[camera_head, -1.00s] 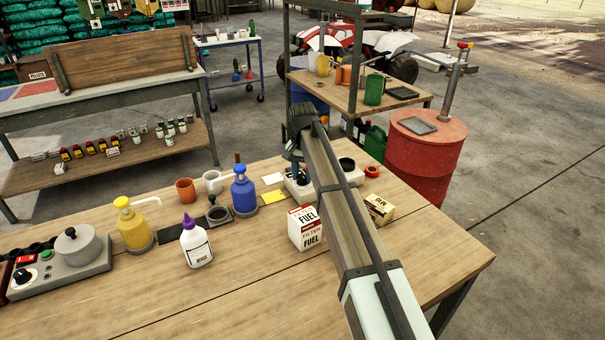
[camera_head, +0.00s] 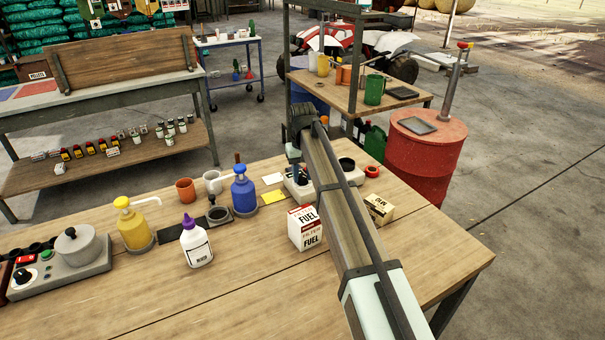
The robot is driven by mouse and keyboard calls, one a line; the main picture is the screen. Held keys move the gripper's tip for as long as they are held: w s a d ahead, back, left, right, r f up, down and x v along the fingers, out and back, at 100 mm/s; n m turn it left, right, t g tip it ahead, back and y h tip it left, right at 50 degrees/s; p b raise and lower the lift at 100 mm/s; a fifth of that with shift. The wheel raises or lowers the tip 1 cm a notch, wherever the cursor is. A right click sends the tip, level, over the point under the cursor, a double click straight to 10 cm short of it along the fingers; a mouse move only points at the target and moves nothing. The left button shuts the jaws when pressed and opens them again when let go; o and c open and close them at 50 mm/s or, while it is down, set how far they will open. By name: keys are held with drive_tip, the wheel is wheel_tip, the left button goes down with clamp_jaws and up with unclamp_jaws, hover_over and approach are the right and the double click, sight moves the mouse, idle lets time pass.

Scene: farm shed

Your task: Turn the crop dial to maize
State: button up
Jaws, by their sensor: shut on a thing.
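A pale grey device (camera_head: 291,188), likely a grain tester, stands on the wooden bench with a round black cup (camera_head: 347,163) at its right end. My gripper (camera_head: 300,178) points down onto the left part of this device, left of the cup. It is shut on the crop dial, which is mostly hidden by the fingers and arm. The dial's pointer and crop markings cannot be read from here.
A fuel filter box (camera_head: 305,228) and a smaller box (camera_head: 379,208) stand in front of the device. A blue pump bottle (camera_head: 243,193), yellow pump bottle (camera_head: 134,230) and white purple-capped bottle (camera_head: 196,243) are left. A red ring (camera_head: 372,171) lies right.

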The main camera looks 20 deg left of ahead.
sight(303, 176)
drive_tip(key=shift+n, duration=2.2)
drive_tip(key=o, duration=1)
drive_tip(key=shift+o, duration=0.2)
drive_tip(key=shift+r, duration=0.1)
wheel_tip(303, 176, up, 14)
drive_tip(key=shift+d, duration=0.1)
